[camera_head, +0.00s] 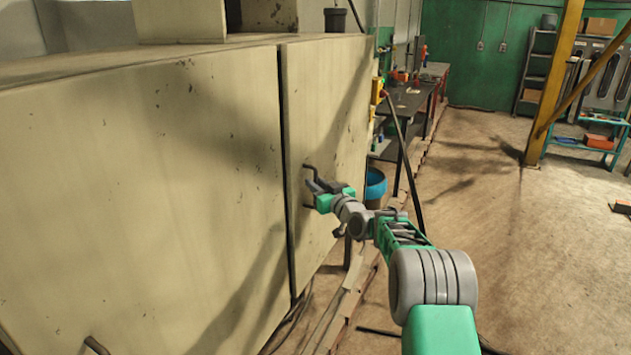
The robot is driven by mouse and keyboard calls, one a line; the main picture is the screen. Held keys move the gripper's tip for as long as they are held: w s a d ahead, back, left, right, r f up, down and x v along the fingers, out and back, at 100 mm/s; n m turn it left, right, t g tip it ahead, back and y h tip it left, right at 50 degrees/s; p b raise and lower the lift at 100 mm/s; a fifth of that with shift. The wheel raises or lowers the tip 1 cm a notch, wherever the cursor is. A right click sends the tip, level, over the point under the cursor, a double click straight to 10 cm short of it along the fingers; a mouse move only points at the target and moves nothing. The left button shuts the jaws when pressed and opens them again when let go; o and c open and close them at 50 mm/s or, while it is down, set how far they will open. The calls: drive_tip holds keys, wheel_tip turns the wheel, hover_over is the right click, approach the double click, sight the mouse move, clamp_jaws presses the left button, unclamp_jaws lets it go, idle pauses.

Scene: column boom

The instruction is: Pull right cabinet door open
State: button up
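The right cabinet door (325,110) is a worn cream panel with dark chips. It looks shut, with a dark vertical seam between it and the left door (130,180). A dark bar handle (307,169) sits near the right door's left edge. My gripper (314,185), grey-fingered with a green body, is at this handle, its fingers pointing left toward the door. The fingers overlap the handle in the picture. They are too small to show whether they are closed around it or only beside it.
Another handle (96,346) shows low on the left door. A blue bucket (375,186) and a workbench (408,100) stand beyond the right door. A yellow post (553,85) stands farther right. The concrete floor (530,240) to the right is mostly open.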

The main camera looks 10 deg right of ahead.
drive_tip(key=shift+w+a, duration=0.1)
drive_tip(key=shift+w, duration=0.1)
drive_tip(key=shift+c, duration=0.6)
clamp_jaws()
idle(0.7)
